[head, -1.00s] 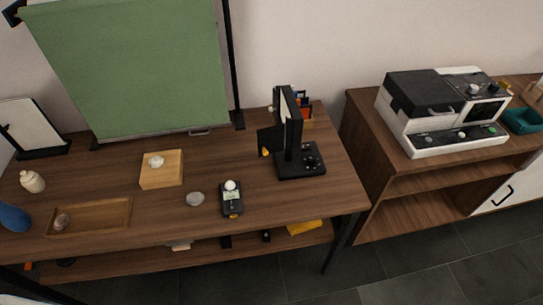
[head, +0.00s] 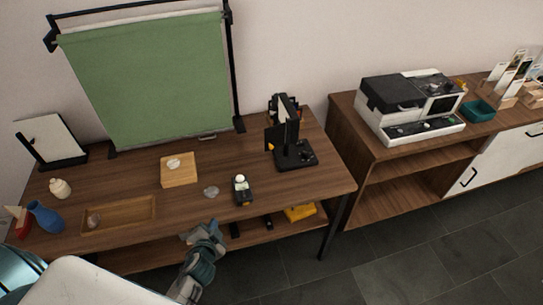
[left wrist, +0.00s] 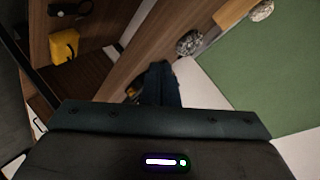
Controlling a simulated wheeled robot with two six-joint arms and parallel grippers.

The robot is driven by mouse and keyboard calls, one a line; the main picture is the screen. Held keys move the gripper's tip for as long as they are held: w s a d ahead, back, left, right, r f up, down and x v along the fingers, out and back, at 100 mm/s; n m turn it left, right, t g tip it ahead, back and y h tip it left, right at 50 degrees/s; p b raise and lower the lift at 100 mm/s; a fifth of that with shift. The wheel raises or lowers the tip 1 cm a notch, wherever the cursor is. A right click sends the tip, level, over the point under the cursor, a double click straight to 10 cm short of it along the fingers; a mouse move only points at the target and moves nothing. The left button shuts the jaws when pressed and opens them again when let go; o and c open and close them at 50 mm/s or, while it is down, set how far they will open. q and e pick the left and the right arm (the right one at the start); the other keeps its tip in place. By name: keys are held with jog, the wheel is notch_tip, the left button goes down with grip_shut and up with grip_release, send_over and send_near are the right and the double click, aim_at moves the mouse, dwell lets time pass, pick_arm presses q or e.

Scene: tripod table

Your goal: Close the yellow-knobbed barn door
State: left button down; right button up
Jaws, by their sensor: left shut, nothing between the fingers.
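The black lamp (head: 290,135) stands on the right part of the wooden table, on a black base with knobs. A dark barn door flap (head: 269,139) sticks out from its left side, with a small yellow knob (head: 270,147) at its lower edge. The flap looks swung out from the lamp. The lamp cannot be made out in the left wrist view. My left gripper (head: 202,232) is shut and empty at the table's front edge, well to the lower left of the lamp. It also shows in the left wrist view (left wrist: 155,85). My right gripper is out of view.
A wooden tray (head: 135,212) lies left. A green screen (head: 150,80) stands behind. A yellow case (head: 300,212) sits on the lower shelf.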

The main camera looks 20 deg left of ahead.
pick_arm(q)
jog(key=w+d+r+m+t+h+p, duration=0.2)
jog(key=w+d+r+m+h, duration=0.2)
jog(key=d+r+m, duration=0.3)
jog(key=w+d+r+m+t+h+p, duration=0.1)
jog(key=w+d+r+m+t+h, duration=0.3)
jog(key=r+m, duration=0.45)
jog(key=n+g, duration=0.1)
send_near(276, 140)
jog(key=shift+w+d, duration=0.8)
jog(key=shift+w, duration=0.55)
jog(key=shift+f+h+p, duration=0.3)
jog(key=shift+f+p, duration=0.05)
jog(key=shift+p, duration=0.05)
jog(key=shift+w+a+m+g+h+b, duration=0.1)
jog(key=shift+a+m+g+h+b, duration=0.25)
jog(key=shift+h, duration=0.35)
jog(key=shift+a+m+g+h+b, duration=0.1)
jog(key=shift+m+g+h, duration=0.3)
jog(key=shift+h, duration=0.3)
